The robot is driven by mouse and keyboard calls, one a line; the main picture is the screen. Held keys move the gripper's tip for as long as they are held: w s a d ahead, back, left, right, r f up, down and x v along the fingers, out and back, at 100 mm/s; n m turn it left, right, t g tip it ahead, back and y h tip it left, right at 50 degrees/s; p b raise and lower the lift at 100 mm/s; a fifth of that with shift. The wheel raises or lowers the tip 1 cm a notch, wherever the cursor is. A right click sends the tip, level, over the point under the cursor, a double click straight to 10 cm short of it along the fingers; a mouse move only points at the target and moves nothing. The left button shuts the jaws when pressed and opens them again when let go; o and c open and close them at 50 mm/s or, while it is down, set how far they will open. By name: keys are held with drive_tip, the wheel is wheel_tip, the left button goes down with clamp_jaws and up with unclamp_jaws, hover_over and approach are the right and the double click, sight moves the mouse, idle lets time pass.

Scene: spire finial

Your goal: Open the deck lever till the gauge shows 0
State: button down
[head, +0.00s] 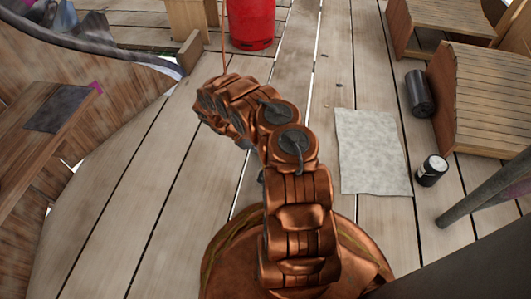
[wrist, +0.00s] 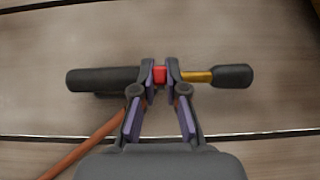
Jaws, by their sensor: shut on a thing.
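In the wrist view, a bar like a lever lies crosswise, with a long black grip (wrist: 103,79) on the left, a red middle (wrist: 160,75), and a yellow shaft (wrist: 197,77) ending in a black knob (wrist: 232,76) on the right. My gripper (wrist: 160,76) is shut on its red middle, with one finger on each side of the red part. In the head view, my copper arm hides the gripper and the lever. I cannot make out a gauge or its reading in either view.
An orange hose or rod (wrist: 92,146) runs below the lever. A red cylinder (head: 251,22) stands at the back. A pale sheet (head: 371,152), a black roll (head: 420,93), a small dark can (head: 431,171) and a wooden box (head: 485,95) are on the right.

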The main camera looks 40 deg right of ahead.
drive_tip(key=shift+w+a+f+g+h, duration=0.15)
drive_tip(key=shift+w+a+g+h, duration=0.05)
drive_tip(key=shift+g+h, duration=0.25)
drive_tip(key=shift+w+a+f+g+h, duration=0.1)
drive_tip(key=shift+w+a+g+h, duration=0.1)
drive_tip(key=shift+g+h, duration=0.25)
drive_tip(key=shift+w+d+g, duration=0.1)
drive_tip(key=shift+g, duration=0.3)
drive_tip(key=c, duration=1.2)
unclamp_jaws()
drive_tip(key=v, duration=0.7)
drive_tip(key=shift+w, duration=0.2)
drive_tip(key=shift+r, duration=0.2)
